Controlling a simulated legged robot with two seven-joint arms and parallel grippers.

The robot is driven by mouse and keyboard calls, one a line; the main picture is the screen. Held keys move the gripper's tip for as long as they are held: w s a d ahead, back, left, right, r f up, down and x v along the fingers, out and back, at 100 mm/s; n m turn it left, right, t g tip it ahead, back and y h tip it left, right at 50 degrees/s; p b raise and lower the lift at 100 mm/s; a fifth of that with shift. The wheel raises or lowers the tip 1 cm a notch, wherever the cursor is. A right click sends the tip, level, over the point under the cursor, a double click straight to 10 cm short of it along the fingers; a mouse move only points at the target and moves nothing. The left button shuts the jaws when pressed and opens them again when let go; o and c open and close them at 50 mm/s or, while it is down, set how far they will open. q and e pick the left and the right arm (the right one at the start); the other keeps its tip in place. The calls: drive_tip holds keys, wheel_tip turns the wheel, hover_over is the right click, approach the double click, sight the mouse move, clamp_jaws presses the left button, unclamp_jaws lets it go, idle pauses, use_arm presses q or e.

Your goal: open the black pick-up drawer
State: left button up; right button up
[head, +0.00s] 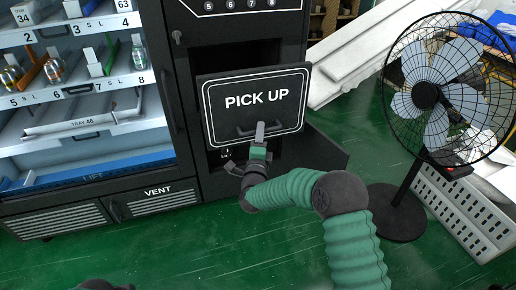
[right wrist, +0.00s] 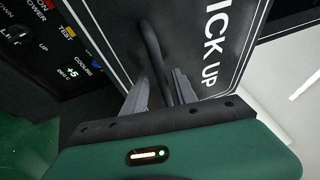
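The black pick-up drawer (head: 285,84) has a front panel with a white outline and the words PICK UP. It is in the lower right part of the vending machine, with a dark gap above it. A dark curved handle (head: 243,131) is low on the panel. My right gripper (head: 260,132) is at the handle. In the right wrist view the handle (right wrist: 152,50) passes between the two grey fingers (right wrist: 160,92), which look closed in on it; their contact is partly hidden. My left gripper is not in view.
Below the drawer, a control panel (right wrist: 40,40) with buttons shows in a recess. A dark panel (head: 322,150) juts out at the lower right. A standing fan (head: 440,85) and a white crate (head: 465,215) are on the right. The green floor (head: 200,250) in front is clear.

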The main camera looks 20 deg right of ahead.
drive_tip(key=p+v, duration=0.2)
drive_tip(key=v, duration=1.4)
drive_tip(key=shift+p, duration=0.3)
drive_tip(key=shift+w, duration=0.1)
drive_tip(key=s+a+f+n+g+y, duration=0.2)
drive_tip(key=s+f+n+g+y, duration=0.4)
drive_tip(key=n, duration=0.9)
drive_tip(key=s+d+f+n+g+y, duration=0.1)
drive_tip(key=s+d+n+g, duration=0.3)
drive_tip(key=s, duration=0.5)
drive_tip(key=s+d+f+n+g, duration=0.2)
drive_tip(key=s+n+g, duration=0.3)
drive_tip(key=s, duration=0.5)
wheel_tip(320, 180, up, 26)
drive_tip(key=m+g+p, duration=0.1)
drive_tip(key=p, duration=2.4)
drive_tip(key=shift+s+d+p, duration=0.2)
drive_tip(key=shift+s+p, duration=0.1)
